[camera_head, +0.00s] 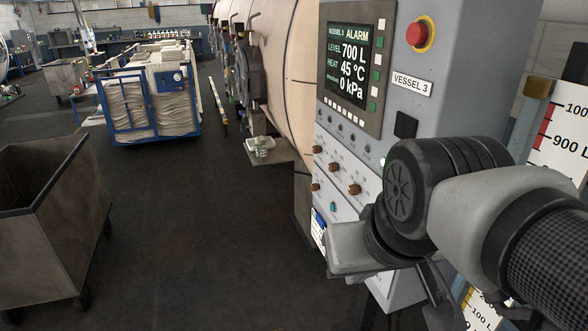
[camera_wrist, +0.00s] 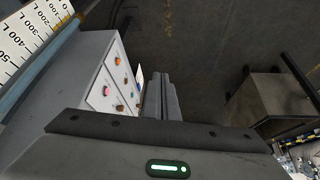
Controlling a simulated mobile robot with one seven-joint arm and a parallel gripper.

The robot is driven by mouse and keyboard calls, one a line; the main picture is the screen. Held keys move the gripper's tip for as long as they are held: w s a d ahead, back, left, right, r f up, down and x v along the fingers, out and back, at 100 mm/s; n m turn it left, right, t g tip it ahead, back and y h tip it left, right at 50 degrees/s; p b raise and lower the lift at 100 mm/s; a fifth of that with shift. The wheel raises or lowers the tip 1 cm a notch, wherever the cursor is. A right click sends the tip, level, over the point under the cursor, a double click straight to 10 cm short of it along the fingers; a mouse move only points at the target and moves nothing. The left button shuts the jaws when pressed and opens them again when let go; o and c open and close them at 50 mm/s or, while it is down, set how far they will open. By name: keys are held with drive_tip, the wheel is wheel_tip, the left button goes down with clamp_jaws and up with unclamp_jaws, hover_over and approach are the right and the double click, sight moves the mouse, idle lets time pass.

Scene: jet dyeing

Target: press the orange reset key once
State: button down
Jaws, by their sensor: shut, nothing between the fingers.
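The control panel (camera_head: 345,140) is a grey cabinet face with a screen reading VESSEL 3 ALARM, 700 L, 45 °C and 0 kPa. Below the screen are several orange-brown knobs (camera_head: 354,189) and a small teal key (camera_head: 333,206). I cannot make out a distinct orange reset key; my arm covers part of the panel's lower right. In the wrist view the panel's side face (camera_wrist: 112,85) shows small coloured controls, too small to identify. My gripper (camera_wrist: 162,78) is shut and empty, to the right of that face and apart from it in the picture.
A red stop button (camera_head: 421,33) sits at the panel's upper right. A level scale (camera_head: 560,130) stands right of the cabinet. A grey bin (camera_head: 45,220) stands at the left, and a blue cart with folded cloth (camera_head: 130,105) behind it. The dark floor between is clear.

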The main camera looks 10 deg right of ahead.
drive_tip(key=w+d+f+n+g+h+b, duration=0.15)
drive_tip(key=w+f+n, duration=0.25)
drive_tip(key=f, duration=0.7)
drive_tip(key=w+d+f+n+g+h+b, duration=0.1)
drive_tip(key=w+f+n+b, duration=0.3)
drive_tip(key=f, duration=0.7)
drive_tip(key=w+d+f+n+g+h+b, duration=0.15)
drive_tip(key=w+f+n, duration=0.3)
drive_tip(key=f, duration=0.65)
drive_tip(key=w+d+f+n+t+h+b, duration=0.2)
drive_tip(key=w+d+f+n, duration=0.1)
drive_tip(key=w+n, duration=0.1)
drive_tip(key=w+a+r+n+t+h+b, duration=0.1)
drive_tip(key=w+r+n+t+h+b, duration=0.1)
drive_tip(key=w+n+t, duration=0.3)
drive_tip(key=w+r+n, duration=0.1)
drive_tip(key=w+n, duration=0.2)
drive_tip(key=w, duration=0.1)
drive_tip(key=shift+w+a+r+n+t, duration=0.2)
drive_tip(key=shift+w+a+n+t, duration=0.05)
drive_tip(key=shift+n+t, duration=0.15)
drive_tip(key=w+d+b, duration=0.1)
drive_tip(key=d+b, duration=0.1)
drive_tip(key=d, duration=0.6)
drive_tip(key=shift+w+d, duration=0.3)
drive_tip(key=shift+d, duration=0.05)
drive_tip(key=shift+d, duration=0.1)
